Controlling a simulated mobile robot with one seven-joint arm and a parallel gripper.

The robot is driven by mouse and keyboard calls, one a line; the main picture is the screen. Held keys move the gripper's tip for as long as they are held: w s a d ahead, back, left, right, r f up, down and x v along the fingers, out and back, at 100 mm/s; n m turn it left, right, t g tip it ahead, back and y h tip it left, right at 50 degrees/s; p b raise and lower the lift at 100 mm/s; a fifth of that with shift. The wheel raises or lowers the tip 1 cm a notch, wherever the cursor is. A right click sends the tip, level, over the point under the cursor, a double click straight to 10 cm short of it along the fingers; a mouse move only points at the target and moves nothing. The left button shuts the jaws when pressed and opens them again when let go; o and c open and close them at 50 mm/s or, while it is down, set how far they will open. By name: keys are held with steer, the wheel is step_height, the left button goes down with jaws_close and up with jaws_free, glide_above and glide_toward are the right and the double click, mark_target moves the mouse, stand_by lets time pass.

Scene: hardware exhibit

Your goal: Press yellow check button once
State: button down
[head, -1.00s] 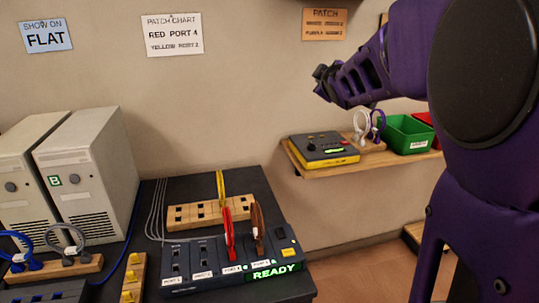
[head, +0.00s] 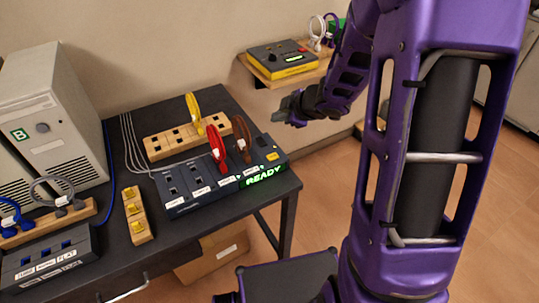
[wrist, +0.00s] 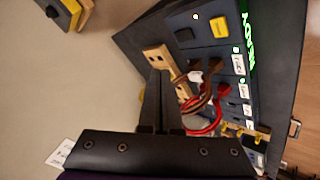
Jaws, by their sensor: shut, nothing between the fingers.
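The yellow button (head: 272,156) sits on the right end of the dark port panel (head: 180,207), above a green lit READY sign (head: 264,175). In the wrist view the yellow button (wrist: 220,27) shows at the upper right, with a dark square beside it. My gripper (head: 284,113) is shut and empty, up and to the right of the button in the head view and apart from it. In the wrist view the gripper tips (wrist: 160,73) point toward the wooden strip, left of and below the button.
Red (head: 215,143), brown (head: 240,135) and yellow (head: 194,110) cable loops stand on the panel and the wooden strip (head: 158,150). A yellow-edged box (head: 283,62) sits on a wall shelf. Grey computer towers (head: 52,115) stand at the left.

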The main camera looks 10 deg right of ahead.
steer(key=shift+s+a+f, duration=0.35)
steer(key=shift+s+f, duration=0.25)
steer(key=shift+s, duration=0.25)
steer(key=b, duration=0.8)
glide_above(276, 158)
step_height(276, 158, down, 8)
steer(key=shift+r, duration=0.25)
steer(key=shift+f+b, duration=0.55)
steer(key=shift+f, duration=0.1)
steer(key=shift+f, duration=0.1)
stand_by(0.5)
steer(key=shift+f, duration=0.3)
